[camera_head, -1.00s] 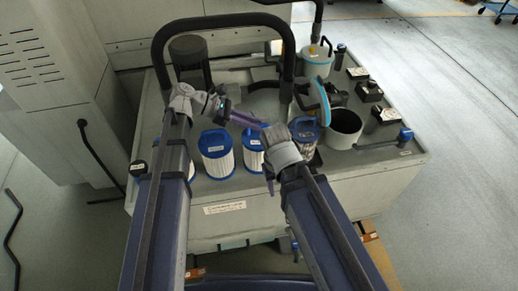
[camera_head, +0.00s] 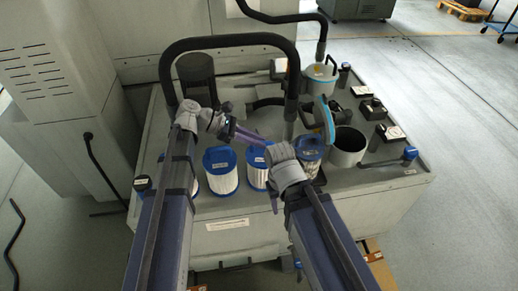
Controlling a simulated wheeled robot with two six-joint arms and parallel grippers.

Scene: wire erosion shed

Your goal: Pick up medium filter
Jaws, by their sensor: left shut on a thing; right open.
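Several white pleated filters with blue caps stand upright along the front of the grey bench. One stands at left (camera_head: 221,176), one in the middle (camera_head: 256,176), one at right behind my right wrist (camera_head: 309,150), and another is mostly hidden by my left arm. Their labels are too small to read, so I cannot tell which is medium. My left gripper (camera_head: 229,123) is above the left filter, apparently shut on a slim purple bar (camera_head: 252,138). My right gripper (camera_head: 273,196) is open, in front of the middle filter and partly hidden by its wrist.
A black hoop rail (camera_head: 228,40) rises over the bench (camera_head: 372,196). At right are an open dark cylinder (camera_head: 347,146), a tilted blue-rimmed lid (camera_head: 325,119), small black blocks and a blue-ended lever (camera_head: 409,153). A lidded white canister (camera_head: 319,79) stands behind.

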